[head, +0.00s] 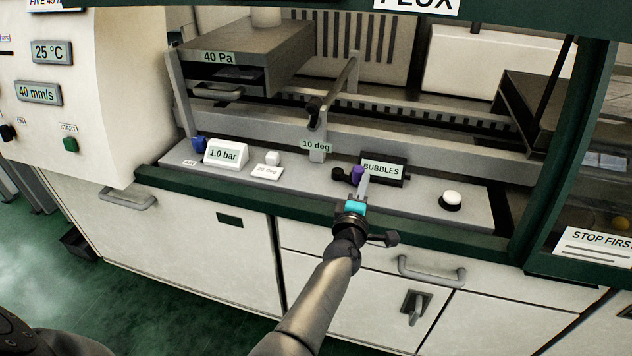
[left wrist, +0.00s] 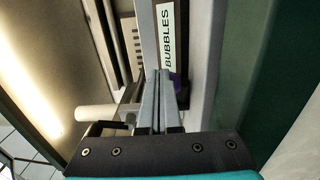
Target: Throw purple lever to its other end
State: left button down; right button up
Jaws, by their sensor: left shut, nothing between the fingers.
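The purple lever (head: 357,174) sits on the grey ledge at the left end of the black box labelled BUBBLES (head: 382,170). In the left wrist view a bit of the purple lever (left wrist: 177,86) shows just right of the fingertips, mostly hidden behind them. My left gripper (head: 364,184) is shut and empty, its fingertips right at the lever. I cannot tell whether they touch it. The shut fingers also show in the left wrist view (left wrist: 158,75), below the BUBBLES label (left wrist: 167,38). My right gripper is not in view.
On the ledge are a white button (head: 452,198) on the right, a black knob (head: 338,174) just left of the lever, a white cube (head: 272,158), the 1.0 bar sign (head: 225,152) and a blue knob (head: 198,145). A green rail (head: 300,213) runs along the front edge.

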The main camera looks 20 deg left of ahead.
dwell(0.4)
pick_arm(q)
jog(key=shift+s+p, duration=0.4)
jog(key=shift+s, duration=0.1)
jog(key=s+d+p, duration=0.2)
jog(key=s+p, duration=0.3)
jog(key=s, duration=0.9)
jog(key=s+d+f+m+g+h+b, duration=0.15)
jog(key=s+f+m+g, duration=0.25)
jog(key=s+f+m, duration=0.7)
jog(key=s+d+f+m+g+h+b, duration=0.1)
jog(key=s+f+m+g+h, duration=0.25)
jog(key=f, duration=1.35)
jog(key=s+a+f+m+g+b, duration=0.1)
jog(key=s+a+f+m+g, duration=0.1)
jog(key=s+f, duration=0.3)
jog(key=s+a+f+m+g+y, duration=0.1)
jog(key=s+a+f+m+g, duration=0.2)
jog(key=s, duration=1)
jog(key=s+a+f+m+g+y+b, duration=0.1)
jog(key=s+f+g, duration=0.3)
jog(key=s, duration=0.5)
notch_tip(320, 180, down, 3)
jog(key=shift+s+a+r+m+b, duration=0.15)
jog(key=shift+a+m+b, duration=0.2)
jog(key=shift+a+m, duration=0.45)
